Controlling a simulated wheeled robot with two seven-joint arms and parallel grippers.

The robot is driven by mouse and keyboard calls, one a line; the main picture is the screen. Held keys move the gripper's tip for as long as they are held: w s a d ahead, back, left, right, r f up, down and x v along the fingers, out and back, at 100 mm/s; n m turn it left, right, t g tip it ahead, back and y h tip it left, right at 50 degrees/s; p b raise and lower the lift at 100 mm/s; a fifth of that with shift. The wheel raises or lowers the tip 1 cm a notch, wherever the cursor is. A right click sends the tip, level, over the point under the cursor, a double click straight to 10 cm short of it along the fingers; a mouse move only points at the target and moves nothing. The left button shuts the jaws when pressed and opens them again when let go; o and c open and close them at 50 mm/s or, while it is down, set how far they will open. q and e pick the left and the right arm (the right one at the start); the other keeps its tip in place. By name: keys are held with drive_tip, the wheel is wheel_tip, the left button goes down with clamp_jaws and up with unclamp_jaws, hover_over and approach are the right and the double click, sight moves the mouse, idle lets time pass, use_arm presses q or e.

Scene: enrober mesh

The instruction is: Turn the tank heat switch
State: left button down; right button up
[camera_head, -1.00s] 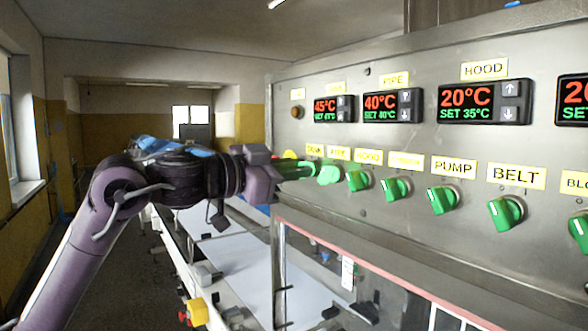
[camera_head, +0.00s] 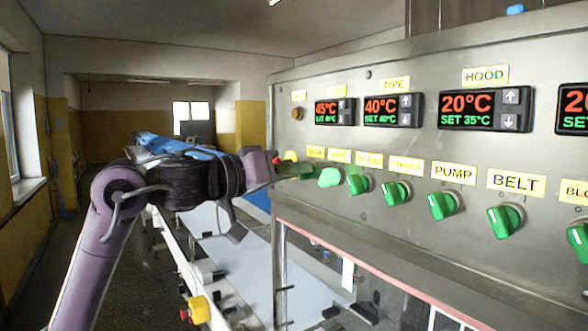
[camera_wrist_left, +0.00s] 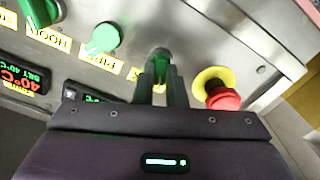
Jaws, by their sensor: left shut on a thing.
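The tank heat switch is a green knob (camera_wrist_left: 160,62) at the left end of the panel's knob row. In the wrist view it sits between the two fingers of my left gripper (camera_wrist_left: 164,90). In the head view my left gripper (camera_head: 288,169) reaches the panel under the leftmost yellow label, shut on this knob, which is mostly hidden and dark green there. The tank display (camera_head: 328,112) above reads 45°C in red, with a smaller green set line. My right gripper is not in view.
The pipe knob (camera_head: 329,177) is close beside the gripper, with several more green knobs to the right. A red stop button on a yellow base (camera_wrist_left: 222,96) stands near the fingers on the other side. A glass-sided conveyor housing (camera_head: 350,275) lies below the panel.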

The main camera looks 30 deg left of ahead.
use_arm(q)
drive_tip(key=shift+n, duration=0.6)
drive_tip(key=c, duration=1.5)
unclamp_jaws()
drive_tip(key=b+v, duration=0.4)
drive_tip(key=v, duration=0.3)
drive_tip(key=shift+s+a, duration=0.2)
drive_tip(key=shift+s, duration=0.2)
drive_tip(key=shift+f, duration=0.1)
